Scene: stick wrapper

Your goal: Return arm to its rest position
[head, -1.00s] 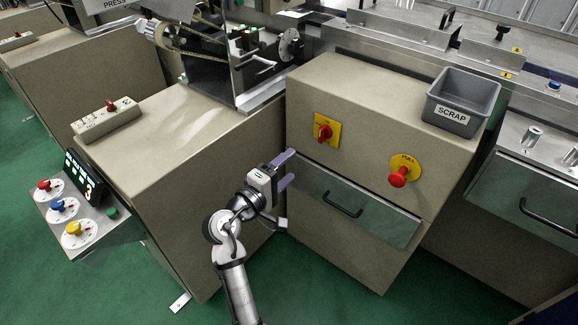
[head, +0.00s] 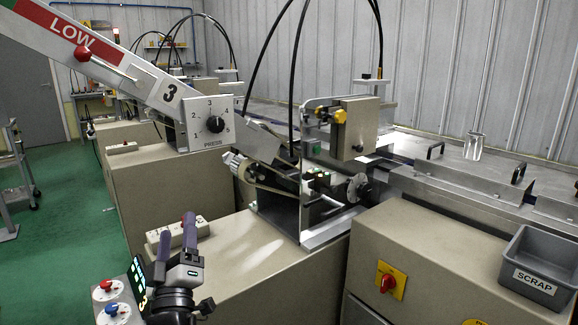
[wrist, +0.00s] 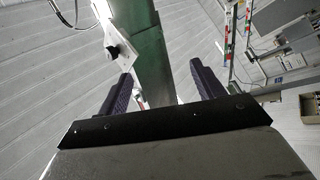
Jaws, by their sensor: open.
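My gripper (head: 177,233) is at the lower left of the head view, its two purple-grey fingers pointing up. They are spread apart with nothing between them. In the wrist view the two dark fingers (wrist: 158,88) are also apart, with no object held. My gripper appears in front of the beige machine cabinet (head: 270,275) in the head view; I cannot tell the exact gap to it. Most of my arm is below the picture edge.
A control panel (head: 115,312) with knobs is left of my gripper, and a white switch box (head: 178,232) is behind it. A grey scrap bin (head: 540,265) and a red switch (head: 387,282) are at the right. Green floor (head: 62,240) is open at the left.

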